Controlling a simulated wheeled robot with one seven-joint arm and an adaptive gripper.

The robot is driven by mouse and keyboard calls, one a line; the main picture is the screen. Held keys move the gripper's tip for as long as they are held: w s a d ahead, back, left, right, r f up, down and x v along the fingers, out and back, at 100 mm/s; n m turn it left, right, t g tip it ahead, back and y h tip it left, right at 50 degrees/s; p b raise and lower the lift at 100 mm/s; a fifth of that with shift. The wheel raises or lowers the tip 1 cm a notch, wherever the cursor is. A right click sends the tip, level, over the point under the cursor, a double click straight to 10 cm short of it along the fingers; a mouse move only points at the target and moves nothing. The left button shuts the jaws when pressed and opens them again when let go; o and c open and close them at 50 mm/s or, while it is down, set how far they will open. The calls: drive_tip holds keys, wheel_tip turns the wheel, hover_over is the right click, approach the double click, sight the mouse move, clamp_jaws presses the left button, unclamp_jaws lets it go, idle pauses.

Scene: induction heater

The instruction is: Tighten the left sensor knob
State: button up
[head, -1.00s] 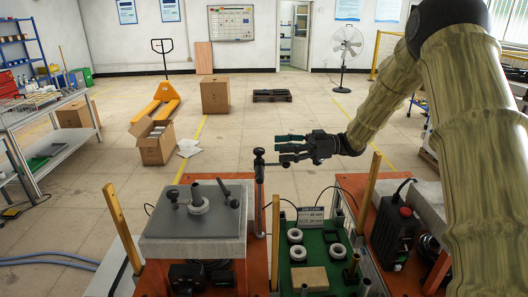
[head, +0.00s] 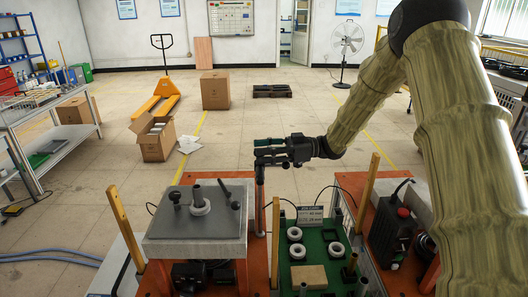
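A grey heater block (head: 160,224) with a flat top plate stands on an orange bench at lower centre-left. A small black knob (head: 174,196) stands at the plate's left, and a dark post with a pale round collar (head: 200,207) at its middle. A slanted black rod (head: 225,189) is at the back right. I cannot tell for sure which part is the left sensor knob. A slim upright stand (head: 260,200) rises at the block's right; its black top is hidden at my gripper. My gripper (head: 262,150) points left at that top; I cannot tell if it touches.
A green tray (head: 313,242) with several pale rings and a wooden block sits right of the stand. Wooden posts (head: 276,230) rise around the bench. A black box with a red button (head: 384,232) is further right. Open floor lies behind.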

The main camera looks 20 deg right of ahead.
drive_tip(key=c, duration=0.4)
drive_tip(key=shift+c, duration=0.2)
drive_tip(key=shift+m+t, duration=0.3)
drive_tip(key=shift+t, duration=0.2)
drive_tip(key=m+t, duration=0.1)
drive_tip(key=m+t+h, duration=0.1)
drive_tip(key=t, duration=0.2)
drive_tip(key=shift+s+m+h+b, duration=0.25)
drive_tip(key=shift+m+h+b, duration=0.05)
drive_tip(key=shift+m+b, duration=0.1)
drive_tip(key=m+t+h, duration=0.1)
drive_tip(key=t, duration=0.1)
drive_tip(key=m+t+h+b, duration=0.1)
drive_tip(key=m+t, duration=0.1)
drive_tip(key=shift+s+a+f+h+b, duration=0.1)
drive_tip(key=shift+s+a+h+b, duration=0.1)
drive_tip(key=shift+h+b, duration=0.15)
drive_tip(key=shift+a+m+t+h+b, duration=0.1)
drive_tip(key=shift+m+t+h+b, duration=1.1)
drive_tip(key=shift+m+t+h, duration=0.65)
drive_tip(key=shift+h, duration=0.4)
drive_tip(key=shift+r+m+h, duration=0.2)
drive_tip(key=shift+m+h, duration=0.05)
drive_tip(key=shift+h, duration=0.05)
